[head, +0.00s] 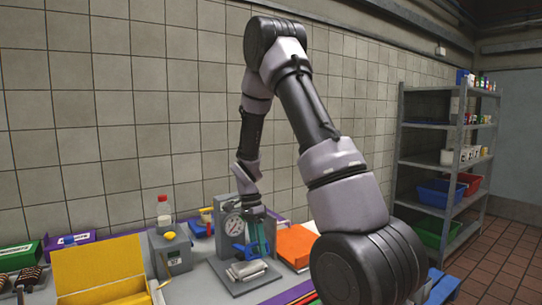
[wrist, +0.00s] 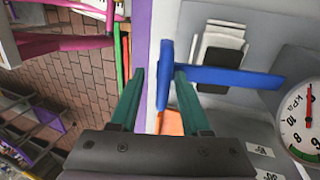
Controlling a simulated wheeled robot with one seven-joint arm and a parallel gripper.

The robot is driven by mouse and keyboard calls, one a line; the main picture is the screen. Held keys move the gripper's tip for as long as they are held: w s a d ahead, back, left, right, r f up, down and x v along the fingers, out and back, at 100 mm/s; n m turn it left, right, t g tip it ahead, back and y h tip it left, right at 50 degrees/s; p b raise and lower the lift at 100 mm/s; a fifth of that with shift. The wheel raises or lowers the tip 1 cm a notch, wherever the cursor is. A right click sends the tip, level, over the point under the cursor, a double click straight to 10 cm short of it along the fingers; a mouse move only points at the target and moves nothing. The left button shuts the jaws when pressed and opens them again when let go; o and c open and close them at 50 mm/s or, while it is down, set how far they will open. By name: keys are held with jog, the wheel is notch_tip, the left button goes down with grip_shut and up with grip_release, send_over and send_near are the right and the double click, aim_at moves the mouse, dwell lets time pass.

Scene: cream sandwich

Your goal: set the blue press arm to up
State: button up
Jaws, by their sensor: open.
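The blue press arm (head: 243,250) is on the grey press with a round dial gauge (head: 233,228), low over its base plate in the head view. In the wrist view the blue arm (wrist: 235,77) shows as a long bar with a crosspiece at its end. My gripper (wrist: 159,72) has its teal fingers apart. The crosspiece appears between the fingertips, close to the right finger; I cannot tell whether they touch. In the head view my gripper (head: 259,236) is at the right side of the press, partly hiding it. The gauge (wrist: 302,118) is at the wrist view's right edge.
Pale and dark slabs (head: 247,270) lie on the press base. An orange block (head: 296,246) lies right of the press. A grey box (head: 171,253) with a red-capped bottle (head: 164,211) and a yellow bin (head: 98,268) stand left. A grey shelf (head: 402,150) is farther right.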

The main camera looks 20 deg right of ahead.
jog(key=shift+s+d+f+t, duration=0.1)
jog(key=shift+s+f+t, duration=0.3)
jog(key=shift+f, duration=0.3)
jog(key=shift+w+r, duration=0.1)
jog(key=shift+w, duration=0.05)
jog(key=d+v, duration=0.1)
jog(key=v, duration=1)
jog(key=s+a+r+n+t+y, duration=0.1)
jog(key=s+r+n+t, duration=0.3)
jog(key=s+r, duration=0.3)
jog(key=s+a+r+n+t+y, duration=0.1)
jog(key=s+r+n+t, duration=0.2)
jog(key=r, duration=1)
jog(key=shift+s+r+n+t, duration=0.4)
jog(key=shift+s+n, duration=0.9)
jog(key=shift+s, duration=0.9)
jog(key=shift+y, duration=0.3)
jog(key=shift+c, duration=0.4)
